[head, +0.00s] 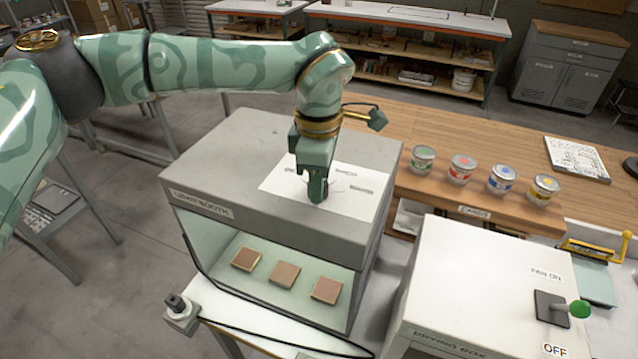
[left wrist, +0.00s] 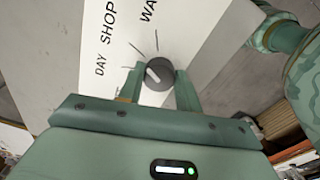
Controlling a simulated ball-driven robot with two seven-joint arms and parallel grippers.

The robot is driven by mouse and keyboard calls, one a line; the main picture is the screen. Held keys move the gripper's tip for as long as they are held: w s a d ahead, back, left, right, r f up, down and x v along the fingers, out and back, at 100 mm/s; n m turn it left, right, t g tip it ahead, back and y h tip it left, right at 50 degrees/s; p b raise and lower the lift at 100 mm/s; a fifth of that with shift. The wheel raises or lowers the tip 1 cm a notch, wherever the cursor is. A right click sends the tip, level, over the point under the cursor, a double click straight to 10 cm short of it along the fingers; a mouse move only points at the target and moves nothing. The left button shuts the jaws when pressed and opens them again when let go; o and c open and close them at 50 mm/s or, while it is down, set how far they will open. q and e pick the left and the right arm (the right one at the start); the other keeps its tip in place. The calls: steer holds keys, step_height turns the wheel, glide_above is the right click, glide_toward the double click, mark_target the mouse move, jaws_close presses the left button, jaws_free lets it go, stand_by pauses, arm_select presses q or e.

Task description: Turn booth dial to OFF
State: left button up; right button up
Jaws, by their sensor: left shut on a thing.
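The light booth (head: 235,135) is a grey box with an open lit front. On its top lies a white dial card (head: 350,190) with small labels. In the left wrist view, the booth dial (left wrist: 158,74) is a round dark knob with a white pointer line slanting to the upper left. The labels DAY, SHOP and part of a third word show there; no OFF label on the card is readable. My left gripper (head: 318,190) points down onto the card, its fingers (left wrist: 158,82) shut on either side of the dial. The dial is mostly hidden in the head view. My right gripper is out of view.
Brown sample tiles (head: 285,275) lie inside the booth. Several paint cans (head: 462,169) stand on the wooden bench to the right. A white drying box (head: 470,285) with a green-knobbed lever (head: 579,309) stands at the front right. A black cable runs along the booth's front.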

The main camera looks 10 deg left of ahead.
arm_select(q)
steer(key=n+b, duration=0.2)
steer(key=n, duration=0.2)
steer(key=shift+w+n, duration=0.15)
steer(key=shift+n, duration=0.15)
steer(key=n+b, duration=0.1)
steer(key=n, duration=0.3)
steer(key=shift+n+b, duration=0.3)
steer(key=shift+b, duration=0.05)
steer(key=n+b, duration=0.1)
steer(key=n, duration=0.3)
steer(key=shift+w+b, duration=0.1)
steer(key=shift+b, duration=0.3)
steer(key=shift+a+r+n+b, duration=0.1)
steer(key=shift+n+b, duration=0.5)
steer(key=shift+n, duration=1.4)
steer(key=o, duration=1)
step_height(320, 180, up, 16)
steer(key=p, duration=0.1)
steer(key=shift+d, duration=0.2)
